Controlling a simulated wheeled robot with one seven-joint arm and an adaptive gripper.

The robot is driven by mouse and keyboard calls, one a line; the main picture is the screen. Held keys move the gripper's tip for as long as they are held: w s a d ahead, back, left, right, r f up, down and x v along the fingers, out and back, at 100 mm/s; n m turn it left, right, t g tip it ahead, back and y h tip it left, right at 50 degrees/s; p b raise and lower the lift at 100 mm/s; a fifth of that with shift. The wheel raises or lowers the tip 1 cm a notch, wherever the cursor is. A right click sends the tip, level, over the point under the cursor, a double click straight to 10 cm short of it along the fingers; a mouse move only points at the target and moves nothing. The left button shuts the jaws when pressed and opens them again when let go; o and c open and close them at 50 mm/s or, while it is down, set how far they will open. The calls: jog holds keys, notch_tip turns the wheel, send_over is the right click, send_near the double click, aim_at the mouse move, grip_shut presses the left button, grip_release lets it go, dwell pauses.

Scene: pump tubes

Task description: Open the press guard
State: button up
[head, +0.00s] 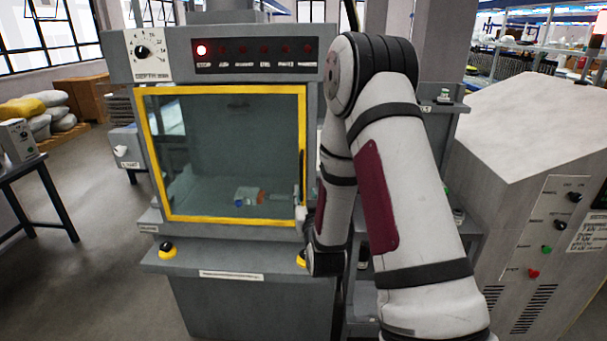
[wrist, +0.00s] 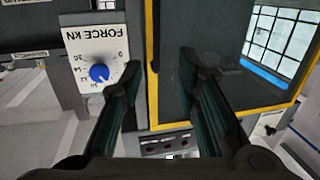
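The press guard (head: 220,88) is a clear pane in a yellow frame on the front of the grey press. It looks shut. A dark upright bar, seemingly its handle (head: 302,165), shows at the frame's right edge. My arm mostly hides my gripper in the head view, near the guard's lower right. In the wrist view, my gripper (wrist: 163,75) is open, its two dark fingers apart. The guard's yellow edge (wrist: 153,105) shows between them. I see nothing held. I cannot make out the handle in the wrist view, nor any contact.
A small part (head: 248,195) lies inside behind the pane. Yellow-ringed buttons (head: 167,250) sit on the front ledge. A FORCE KN dial (wrist: 99,73) is beside the guard. A grey cabinet (head: 540,190) stands at right.

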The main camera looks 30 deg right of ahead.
aim_at(301, 174)
jog(key=x, duration=1.3)
jog(key=shift+d, duration=0.4)
grip_shut()
